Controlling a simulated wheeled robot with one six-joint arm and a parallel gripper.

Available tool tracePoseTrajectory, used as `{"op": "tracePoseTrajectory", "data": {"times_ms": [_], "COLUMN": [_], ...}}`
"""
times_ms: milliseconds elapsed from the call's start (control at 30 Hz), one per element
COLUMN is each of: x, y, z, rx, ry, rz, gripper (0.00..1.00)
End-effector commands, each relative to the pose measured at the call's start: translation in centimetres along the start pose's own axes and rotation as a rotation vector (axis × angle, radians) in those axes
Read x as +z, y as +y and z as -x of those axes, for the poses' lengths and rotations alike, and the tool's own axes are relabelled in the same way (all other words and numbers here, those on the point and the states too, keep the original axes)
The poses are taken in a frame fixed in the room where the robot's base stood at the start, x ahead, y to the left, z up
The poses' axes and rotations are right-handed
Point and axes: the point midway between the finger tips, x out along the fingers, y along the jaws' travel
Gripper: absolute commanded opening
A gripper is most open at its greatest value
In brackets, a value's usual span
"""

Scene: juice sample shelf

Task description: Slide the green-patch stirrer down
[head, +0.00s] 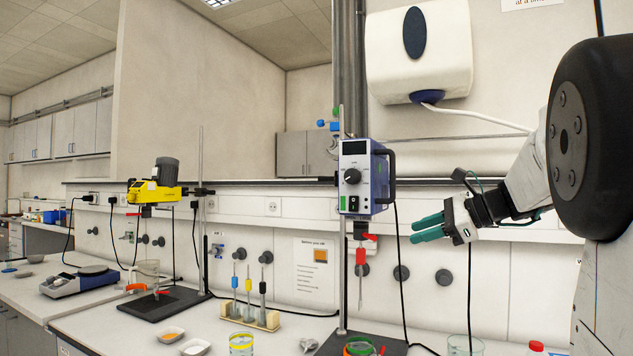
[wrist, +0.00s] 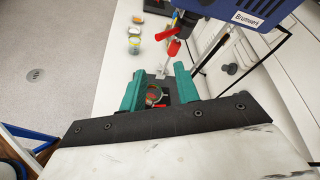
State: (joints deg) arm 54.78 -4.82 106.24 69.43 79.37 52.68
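A blue-grey overhead stirrer (head: 365,178) with a dark display and knob is clamped high on an upright rod in the head view. A small green spot shows low on its front. Part of its blue housing (wrist: 225,8) shows at the top of the wrist view. A yellow stirrer (head: 153,191) with a dark motor hangs on another rod at left; I make out no green patch on it. My gripper (head: 413,231) is to the right of the blue-grey stirrer and slightly lower. Its teal fingers (wrist: 160,70) are apart with nothing between them.
Below the blue-grey stirrer are a red-handled part (head: 361,257) and a vessel with a green rim (head: 358,346). A rack (head: 250,319) with several pipette-like tools stands left on the bench. A black cable hangs between stirrer and gripper. A white dispenser (head: 445,60) is above.

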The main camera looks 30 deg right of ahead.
Motion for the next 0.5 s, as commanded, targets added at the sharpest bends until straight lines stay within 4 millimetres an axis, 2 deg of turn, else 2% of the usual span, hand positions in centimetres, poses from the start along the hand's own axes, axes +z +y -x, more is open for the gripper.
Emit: {"op": "tracePoseTrajectory", "data": {"times_ms": [33,100,167,200,267,367,500], "x": [1.1,3.7,6.1,7.3,8.1,8.3,8.7], "y": [-3.1,-6.0,-7.3,-7.8,-8.2,-8.1,-8.2], "z": [1.4,2.6,3.4,3.8,4.1,4.0,2.9], "rx": [-0.071,-0.127,-0.144,-0.148,-0.144,-0.128,-0.121], "ry": [-0.074,-0.189,-0.273,-0.316,-0.357,-0.373,-0.373], "rz": [-0.103,-0.229,-0.311,-0.359,-0.424,-0.493,-0.511], "gripper": [0.31,0.31,0.31,0.31,0.31,0.31,0.31]}}
